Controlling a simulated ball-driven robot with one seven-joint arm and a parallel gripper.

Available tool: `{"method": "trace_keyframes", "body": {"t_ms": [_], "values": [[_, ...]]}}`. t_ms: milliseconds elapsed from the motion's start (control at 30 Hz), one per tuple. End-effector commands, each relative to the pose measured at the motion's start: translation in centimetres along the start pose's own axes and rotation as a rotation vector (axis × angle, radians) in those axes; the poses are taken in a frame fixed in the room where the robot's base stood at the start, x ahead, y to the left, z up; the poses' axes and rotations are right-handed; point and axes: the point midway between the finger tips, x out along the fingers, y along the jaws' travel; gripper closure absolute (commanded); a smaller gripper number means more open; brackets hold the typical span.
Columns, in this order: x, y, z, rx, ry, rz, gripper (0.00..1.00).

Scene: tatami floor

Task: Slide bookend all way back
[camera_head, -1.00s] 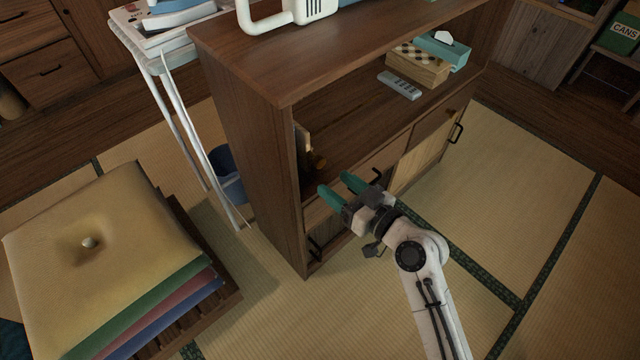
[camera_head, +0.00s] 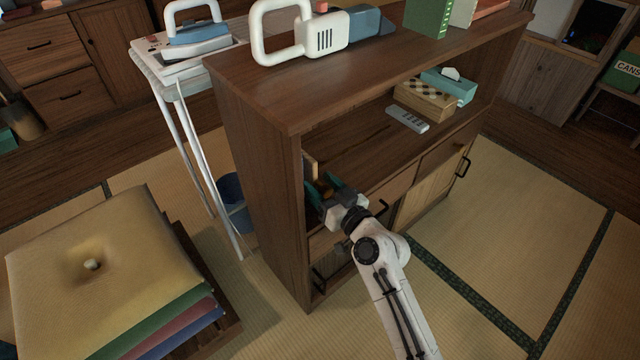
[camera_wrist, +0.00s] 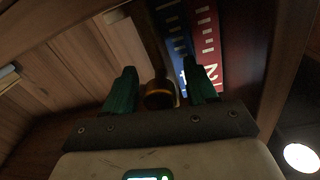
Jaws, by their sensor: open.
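The bookend is probably the dark brown piece with a rounded amber-brown part (camera_wrist: 160,96) in the wrist view; it stands beside blue and red volumes. In the head view only a small brown-orange bit of it (camera_head: 325,184) shows at the left end of the open shelf, mostly hidden by my gripper. My gripper (camera_head: 331,194) reaches into that left end of the shelf. Its green fingers are apart, with the amber part between or just beyond them in the wrist view. I cannot tell whether they touch it.
The wooden cabinet (camera_head: 262,190) has a side wall close left of my gripper. A remote (camera_head: 408,119), a checkered box (camera_head: 425,99) and a tissue box (camera_head: 450,86) lie farther right on the shelf. A blue book (camera_wrist: 172,40) and a red book (camera_wrist: 208,45) stand close by.

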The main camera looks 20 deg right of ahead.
Motion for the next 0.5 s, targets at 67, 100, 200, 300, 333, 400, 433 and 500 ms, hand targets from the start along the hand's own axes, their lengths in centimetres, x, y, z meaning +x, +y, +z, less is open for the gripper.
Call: {"method": "trace_keyframes", "body": {"t_ms": [67,100,200,300,333,400,433,500], "values": [[0.36,-0.03,0.05,0.000,-0.001,0.000,0.43],[0.45,-0.03,0.04,0.000,-0.001,0.000,0.43],[0.51,-0.03,0.03,0.000,-0.001,0.000,0.43],[0.50,-0.03,0.04,0.000,-0.001,0.000,0.43],[0.49,-0.03,0.04,0.000,-0.001,0.000,0.43],[0.48,-0.03,0.04,0.000,-0.001,0.000,0.48],[0.48,-0.03,0.04,0.000,-0.001,0.000,0.51],[0.47,-0.03,0.04,0.000,-0.001,0.000,0.57]]}}
